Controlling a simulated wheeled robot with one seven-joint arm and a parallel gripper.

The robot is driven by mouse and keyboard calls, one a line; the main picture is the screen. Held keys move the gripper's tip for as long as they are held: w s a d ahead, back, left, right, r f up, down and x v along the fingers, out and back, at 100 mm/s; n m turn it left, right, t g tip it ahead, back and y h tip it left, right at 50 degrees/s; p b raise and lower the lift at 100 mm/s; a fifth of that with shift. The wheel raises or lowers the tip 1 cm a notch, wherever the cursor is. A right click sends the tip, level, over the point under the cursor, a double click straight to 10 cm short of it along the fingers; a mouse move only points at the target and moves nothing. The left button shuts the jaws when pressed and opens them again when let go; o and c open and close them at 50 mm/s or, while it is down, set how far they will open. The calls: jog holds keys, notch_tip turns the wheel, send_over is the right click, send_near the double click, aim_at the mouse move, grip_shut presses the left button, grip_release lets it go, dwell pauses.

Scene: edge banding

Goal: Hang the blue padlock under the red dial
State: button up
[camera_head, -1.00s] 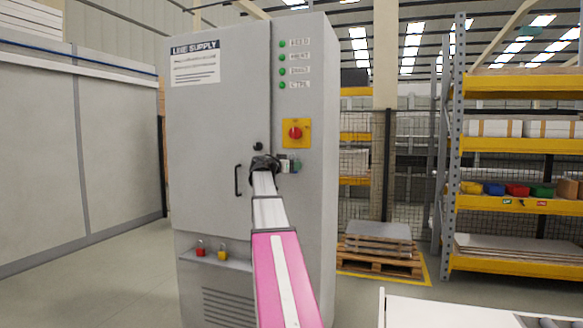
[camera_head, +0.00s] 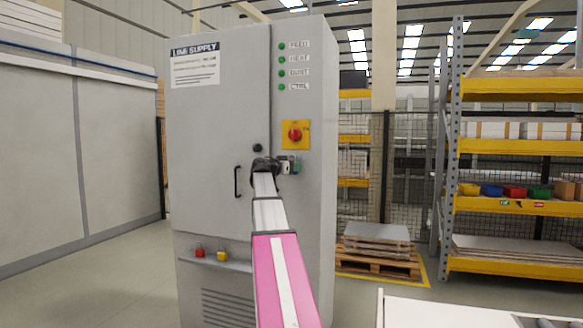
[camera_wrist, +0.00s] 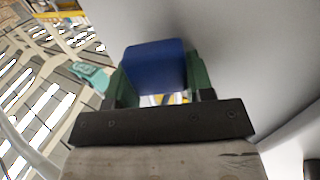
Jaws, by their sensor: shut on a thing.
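The red dial (camera_head: 295,134) sits on a yellow plate (camera_head: 303,146) on the grey LINE SUPPLY cabinet (camera_head: 215,130). My gripper (camera_head: 290,166) is just below that plate, in front of the cabinet. In the wrist view, the green fingers of my gripper (camera_wrist: 158,80) are shut on the blue padlock (camera_wrist: 155,62), one finger on each side of its body. The padlock's shackle cannot be made out. In the head view the padlock cannot be told apart from my gripper, and whether it touches the cabinet cannot be told.
A red padlock (camera_head: 200,252) and a yellow padlock (camera_head: 222,256) are on the cabinet's lower ledge. A black door handle (camera_head: 237,182) is left of my wrist. Shelving (camera_head: 515,147) with coloured bins and a pallet (camera_head: 378,262) stand at the right.

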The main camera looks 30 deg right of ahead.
jog(key=shift+w+d+f, duration=0.2)
jog(key=shift+w+d, duration=0.4)
jog(key=shift+w, duration=0.35)
jog(key=o, duration=0.8)
jog(key=shift+o, duration=1.1)
jog(key=s+a, duration=0.4)
jog(key=a, duration=0.7)
jog(key=shift+a+r, duration=0.35)
jog(key=shift+a, duration=0.05)
jog(key=s+a+f+n+y, duration=0.1)
jog(key=a+f+n+y, duration=0.3)
jog(key=f, duration=0.7)
jog(key=s+a+f+n+y, duration=0.15)
jog(key=a+f, duration=0.35)
jog(key=f, duration=0.7)
jog(key=s+a+f+n+y, duration=0.1)
jog(key=a+f+n+y, duration=0.3)
jog(key=f, duration=0.7)
jog(key=s+a+f+n+g+y, duration=0.1)
jog(key=s+a+f+n+y, duration=0.2)
jog(key=s+a+f, duration=0.6)
jog(key=s+a+f+n+g+y, duration=0.2)
jog(key=s+a+f, duration=0.8)
jog(key=f, duration=0.7)
jog(key=a+n+y, duration=0.1)
jog(key=a+y, duration=0.1)
jog(key=shift+s+f+y, duration=0.15)
jog(key=shift+f+y, duration=0.05)
jog(key=shift+y, duration=0.15)
